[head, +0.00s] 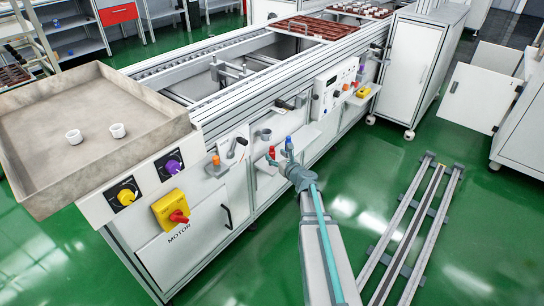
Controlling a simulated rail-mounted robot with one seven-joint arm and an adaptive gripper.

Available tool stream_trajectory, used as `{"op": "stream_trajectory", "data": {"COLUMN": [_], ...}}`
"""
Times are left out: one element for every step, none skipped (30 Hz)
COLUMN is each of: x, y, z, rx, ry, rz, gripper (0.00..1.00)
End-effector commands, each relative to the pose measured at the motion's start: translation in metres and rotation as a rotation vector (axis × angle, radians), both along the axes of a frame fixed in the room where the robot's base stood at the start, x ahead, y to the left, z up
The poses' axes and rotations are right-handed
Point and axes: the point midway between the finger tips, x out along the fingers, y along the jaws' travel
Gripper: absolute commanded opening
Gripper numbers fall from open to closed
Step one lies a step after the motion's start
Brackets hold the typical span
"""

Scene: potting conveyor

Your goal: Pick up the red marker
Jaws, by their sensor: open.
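A small upright red item (271,153), which looks like the red marker, stands at the shelf on the front of the conveyor cabinet. A similar blue item (289,143) stands just right of it. My gripper (281,162) is right in front of this shelf, with its tips close to the red item. It is open. The fingers are small and grey here, and I cannot tell whether they touch the red item or sit around it. The lower part of the red item is partly hidden.
A grey tray (60,120) with two white cups is at left. Floor rails (410,235) lie right.

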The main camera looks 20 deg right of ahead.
Motion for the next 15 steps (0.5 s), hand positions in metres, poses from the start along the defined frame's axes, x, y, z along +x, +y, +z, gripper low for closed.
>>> {"op": "stream_trajectory", "data": {"x": [0.008, 0.012, 0.018, 0.022, 0.026, 0.032, 0.035, 0.038, 0.041, 0.042, 0.043, 0.043, 0.042, 0.042, 0.042], "y": [-0.001, 0.000, 0.000, 0.000, 0.000, 0.000, 0.001, 0.001, 0.001, 0.001, 0.001, 0.001, 0.002, 0.002, 0.002], "z": [-0.004, -0.006, -0.007, -0.009, -0.010, -0.010, -0.011, -0.012, -0.012, -0.012, -0.012, -0.012, -0.011, -0.011, -0.011], "rx": [-0.001, -0.001, -0.001, -0.001, -0.002, -0.002, -0.001, -0.001, -0.001, 0.000, 0.000, 0.000, 0.000, 0.000, 0.000], "ry": [0.000, -0.001, -0.001, -0.001, -0.001, -0.001, -0.001, 0.000, 0.000, 0.000, 0.000, 0.000, 0.000, 0.000, 0.000], "rz": [0.001, 0.001, 0.002, 0.002, 0.002, 0.002, 0.002, 0.001, 0.001, 0.001, 0.001, 0.000, 0.000, 0.000, 0.000], "gripper": [0.60, 0.60, 0.60, 0.60, 0.60, 0.60, 0.60, 0.60, 0.60, 0.60, 0.60, 0.60, 0.60, 0.60, 0.60]}}
